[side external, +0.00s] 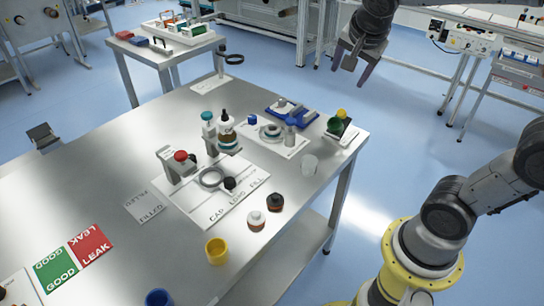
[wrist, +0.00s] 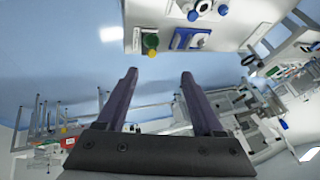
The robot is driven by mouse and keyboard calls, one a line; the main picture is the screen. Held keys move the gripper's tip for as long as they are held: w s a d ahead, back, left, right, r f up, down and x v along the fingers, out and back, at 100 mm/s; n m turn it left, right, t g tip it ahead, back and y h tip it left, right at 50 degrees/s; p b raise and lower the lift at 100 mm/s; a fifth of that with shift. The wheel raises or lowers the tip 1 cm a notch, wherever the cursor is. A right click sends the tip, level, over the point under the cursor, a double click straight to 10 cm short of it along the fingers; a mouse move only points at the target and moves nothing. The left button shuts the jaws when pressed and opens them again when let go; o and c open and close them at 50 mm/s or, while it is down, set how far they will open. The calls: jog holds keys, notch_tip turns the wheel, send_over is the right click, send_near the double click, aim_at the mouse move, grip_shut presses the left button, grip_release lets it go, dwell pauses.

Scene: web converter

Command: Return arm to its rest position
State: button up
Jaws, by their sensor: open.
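My gripper (side external: 362,64) is at the top right of the side external view, high up beyond the right edge of the table. In the wrist view my gripper (wrist: 158,80) shows two dark fingers spread apart with nothing between them. It touches nothing. My arm bends back down to its yellow base at the lower right of the side external view. The steel table (side external: 130,165) lies left of my gripper, and its edge shows at the top of the wrist view.
On the table stand a dropper bottle (side external: 227,127), a blue fixture (side external: 290,112), a yellow cup (side external: 216,251) and a green and red sign (side external: 76,258). A panel machine (side external: 470,40) stands at the back right. Open floor lies between table and machine.

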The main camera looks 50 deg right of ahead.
jog(key=s+a+f+n+t+y, duration=0.1)
jog(key=s+a+f+n+y, duration=0.4)
jog(key=s+a+n, duration=0.6)
jog(key=s+n, duration=0.2)
jog(key=n, duration=0.4)
